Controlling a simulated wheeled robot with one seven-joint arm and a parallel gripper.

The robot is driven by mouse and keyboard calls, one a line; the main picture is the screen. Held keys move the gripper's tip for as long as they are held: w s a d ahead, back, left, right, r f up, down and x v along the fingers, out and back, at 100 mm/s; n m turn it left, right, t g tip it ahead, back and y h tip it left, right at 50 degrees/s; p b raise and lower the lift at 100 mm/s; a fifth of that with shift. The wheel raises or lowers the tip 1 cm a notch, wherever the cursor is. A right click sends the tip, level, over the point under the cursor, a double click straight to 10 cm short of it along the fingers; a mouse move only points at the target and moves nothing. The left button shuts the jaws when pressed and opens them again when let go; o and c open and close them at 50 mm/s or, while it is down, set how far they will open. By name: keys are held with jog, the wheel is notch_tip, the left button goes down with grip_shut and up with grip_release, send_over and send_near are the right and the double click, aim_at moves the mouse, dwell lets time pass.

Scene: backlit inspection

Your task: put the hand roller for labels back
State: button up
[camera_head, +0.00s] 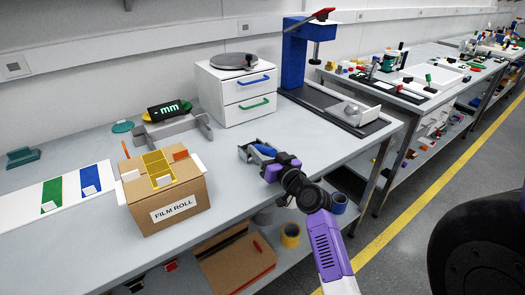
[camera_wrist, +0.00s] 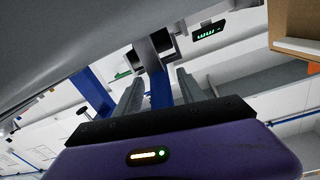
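My gripper (camera_head: 257,150) is over the grey workbench, between the white drawer cabinet and the bench's front edge. Its grey fingers are apart. A blue handle (camera_head: 265,149), apparently the hand roller for labels, shows between them. In the wrist view the same blue handle (camera_wrist: 161,92) lies between the fingers (camera_wrist: 158,93), with a visible gap on each side. A grey and dark head (camera_wrist: 150,50) is at its far end. Whether the handle rests on the bench cannot be told.
The FILM ROLL carton (camera_head: 171,198) stands left of my gripper. A grey stand (camera_head: 172,131) with a black "mm" display (camera_head: 167,110) is behind it. The white drawer cabinet (camera_head: 238,92) and a blue press (camera_head: 295,57) stand at the back.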

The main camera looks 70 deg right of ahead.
jog(key=shift+r+p, duration=0.15)
jog(key=shift+p, duration=0.2)
jog(key=shift+s+a, duration=0.15)
jog(key=shift+s, duration=0.1)
jog(key=b+v, duration=0.1)
jog(key=v, duration=0.2)
jog(key=b+v, duration=0.1)
jog(key=v, duration=0.3)
jog(key=b+v, duration=0.1)
jog(key=v, duration=0.2)
jog(key=shift+s+a+f, duration=0.15)
jog(key=shift+a+f, duration=0.2)
jog(key=shift+f, duration=0.05)
jog(key=shift+s+a+r, duration=0.1)
jog(key=shift+s+a, duration=0.1)
jog(key=shift+s, duration=0.15)
jog(key=s+a+n+y, duration=0.3)
jog(key=s+a, duration=0.1)
jog(key=a, duration=0.8)
jog(key=s+a+f+n+y+p, duration=0.1)
jog(key=s+a+n+y, duration=0.2)
jog(key=a, duration=0.8)
jog(key=s+a+f+n+y+p, duration=0.1)
jog(key=s+a+n+y, duration=0.2)
jog(key=a, duration=0.9)
jog(key=s+y, duration=0.1)
jog(key=s, duration=0.2)
jog(key=shift+s+a, duration=0.25)
jog(key=shift+a, duration=0.1)
